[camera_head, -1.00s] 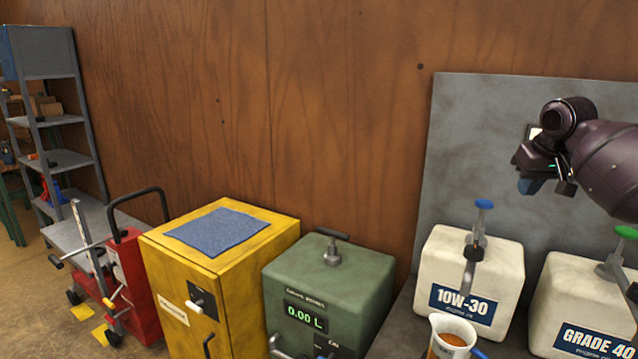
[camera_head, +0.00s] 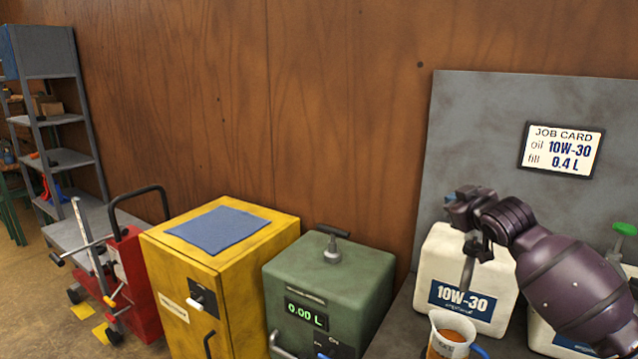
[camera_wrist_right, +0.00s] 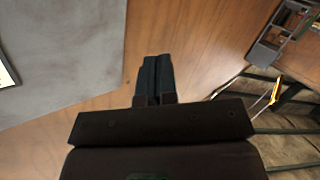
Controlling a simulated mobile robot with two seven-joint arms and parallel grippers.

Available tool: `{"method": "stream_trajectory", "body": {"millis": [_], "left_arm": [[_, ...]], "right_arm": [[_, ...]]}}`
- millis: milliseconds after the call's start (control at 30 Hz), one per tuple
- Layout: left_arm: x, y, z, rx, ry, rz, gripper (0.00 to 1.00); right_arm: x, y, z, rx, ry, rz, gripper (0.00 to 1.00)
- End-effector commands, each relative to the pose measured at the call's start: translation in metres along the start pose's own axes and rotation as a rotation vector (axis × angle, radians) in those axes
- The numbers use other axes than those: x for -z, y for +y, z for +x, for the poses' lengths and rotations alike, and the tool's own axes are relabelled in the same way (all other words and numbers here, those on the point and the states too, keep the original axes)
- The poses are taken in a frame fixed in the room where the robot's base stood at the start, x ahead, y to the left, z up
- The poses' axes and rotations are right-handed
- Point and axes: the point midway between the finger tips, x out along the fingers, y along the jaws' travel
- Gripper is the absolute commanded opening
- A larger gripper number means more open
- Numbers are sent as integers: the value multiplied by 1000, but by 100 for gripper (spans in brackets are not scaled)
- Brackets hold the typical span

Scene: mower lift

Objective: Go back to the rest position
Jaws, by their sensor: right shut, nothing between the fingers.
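My right arm comes in from the right in the head view. Its gripper (camera_head: 455,196) is in front of the upper part of the 10W-30 oil container (camera_head: 440,262) and hides the blue-handled top of its tap. In the right wrist view the two dark fingers of the right gripper (camera_wrist_right: 155,78) lie together with nothing between them. Bare wood wall shows beyond the fingertips. My left gripper is not in view.
A measuring jug (camera_head: 452,335) with amber oil stands below the 10W-30 tap. A second white container (camera_head: 560,346) is partly hidden by my arm. A job card (camera_head: 562,150) hangs on the grey panel. A green dispenser (camera_head: 345,280) and yellow cabinet (camera_head: 255,290) stand left.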

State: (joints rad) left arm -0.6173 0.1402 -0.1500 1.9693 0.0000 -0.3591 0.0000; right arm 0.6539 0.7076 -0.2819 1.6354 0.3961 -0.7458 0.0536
Motion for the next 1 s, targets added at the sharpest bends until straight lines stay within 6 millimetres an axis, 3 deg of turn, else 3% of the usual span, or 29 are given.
{"method": "stream_trajectory", "body": {"millis": [33, 100, 467, 767, 1000], "left_arm": [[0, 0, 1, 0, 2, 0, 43], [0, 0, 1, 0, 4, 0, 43], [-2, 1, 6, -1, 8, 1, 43], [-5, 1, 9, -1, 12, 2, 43], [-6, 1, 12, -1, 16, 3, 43]], "right_arm": [[-20, -19, -4, 11, 20, 0, 0], [-40, -40, -11, 19, 51, -2, 0], [-150, -131, -71, 22, 119, 46, 0], [-247, -189, -146, -13, 42, 145, 0], [-331, -231, -218, -45, -124, 260, 0]]}}
